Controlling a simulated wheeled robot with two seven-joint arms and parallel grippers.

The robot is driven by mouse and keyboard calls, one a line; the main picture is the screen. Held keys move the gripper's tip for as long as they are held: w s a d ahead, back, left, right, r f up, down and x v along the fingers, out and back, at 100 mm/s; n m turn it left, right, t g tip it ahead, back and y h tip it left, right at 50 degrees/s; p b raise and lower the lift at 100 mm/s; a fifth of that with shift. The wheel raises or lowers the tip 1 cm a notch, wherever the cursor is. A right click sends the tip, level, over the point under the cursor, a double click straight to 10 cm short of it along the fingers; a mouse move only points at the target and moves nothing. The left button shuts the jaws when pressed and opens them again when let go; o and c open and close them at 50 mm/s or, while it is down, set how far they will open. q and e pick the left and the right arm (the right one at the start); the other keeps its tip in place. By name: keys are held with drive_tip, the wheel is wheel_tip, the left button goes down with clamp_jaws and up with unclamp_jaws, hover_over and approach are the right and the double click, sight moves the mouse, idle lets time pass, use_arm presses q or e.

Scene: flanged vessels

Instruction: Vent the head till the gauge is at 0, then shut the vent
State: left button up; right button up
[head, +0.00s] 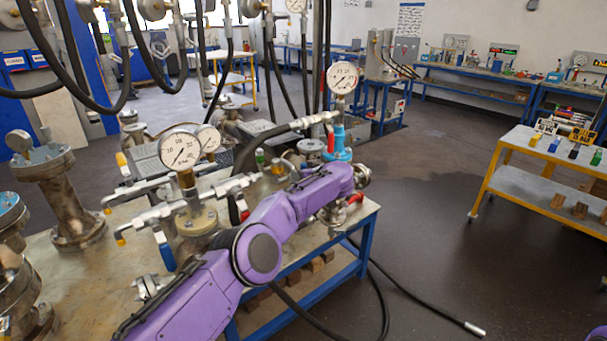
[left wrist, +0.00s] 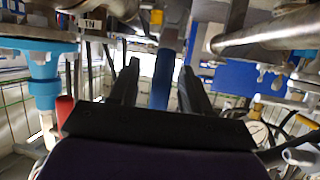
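A gauge (head: 342,77) with a white dial stands on a light-blue fitting (head: 338,140) at the bench's right end. Its exact reading is too small to tell. Another gauge (head: 180,150) stands on a flanged vessel (head: 196,220) with valve arms and a blue lever (head: 164,252). A third gauge (head: 208,138) is just behind. My purple left arm crosses in front, and its gripper is hidden in the head view. In the left wrist view my left gripper (left wrist: 158,72) is open, its fingers either side of a blue handle (left wrist: 162,82) with visible gaps. My right gripper is not in view.
Black hoses (head: 140,60) hang over the bench. Another flanged vessel (head: 62,195) stands at left. In the left wrist view a light-blue fitting (left wrist: 43,80) and a red handle (left wrist: 64,108) are close at left, with a metal pipe (left wrist: 262,38) at right. A yellow-framed cart (head: 545,170) stands right; floor between is mostly clear.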

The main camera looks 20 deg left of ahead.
use_arm(q)
drive_tip(key=shift+r, duration=0.1)
drive_tip(key=b+v, duration=0.3)
drive_tip(key=v, duration=0.7)
drive_tip(key=shift+d, duration=0.15)
drive_tip(key=shift+s, duration=0.15)
idle(2.6)
